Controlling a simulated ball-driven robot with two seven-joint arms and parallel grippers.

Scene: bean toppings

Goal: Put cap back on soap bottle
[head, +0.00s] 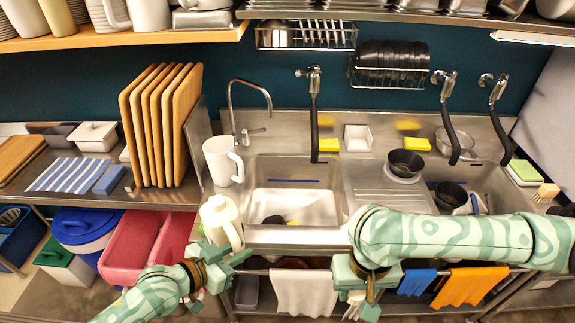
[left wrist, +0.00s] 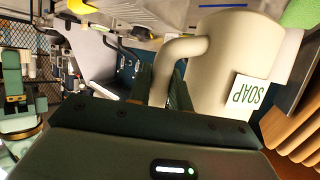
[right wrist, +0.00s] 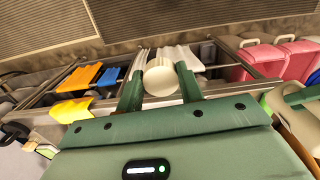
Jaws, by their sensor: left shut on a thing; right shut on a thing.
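The cream soap bottle (head: 219,214) is in front of the counter's edge, left of the sink in the head view. Its side label reads SOAP in the left wrist view (left wrist: 222,75), where it appears upside down. My left gripper (head: 232,258) is shut on the bottle's handle (left wrist: 166,70). My right gripper (head: 362,303) is shut on a round cream cap (right wrist: 162,77), which sits between the fingertips in the right wrist view. The right gripper is low in front of the counter, right of the bottle and apart from it. The cap is not clear in the head view.
A white jug (head: 221,160) stands on the counter just behind the bottle. The sink (head: 294,205) is to its right. A white towel (head: 304,292) and blue and orange cloths (head: 468,286) hang below. Pink bins (head: 130,242) stand under the left counter.

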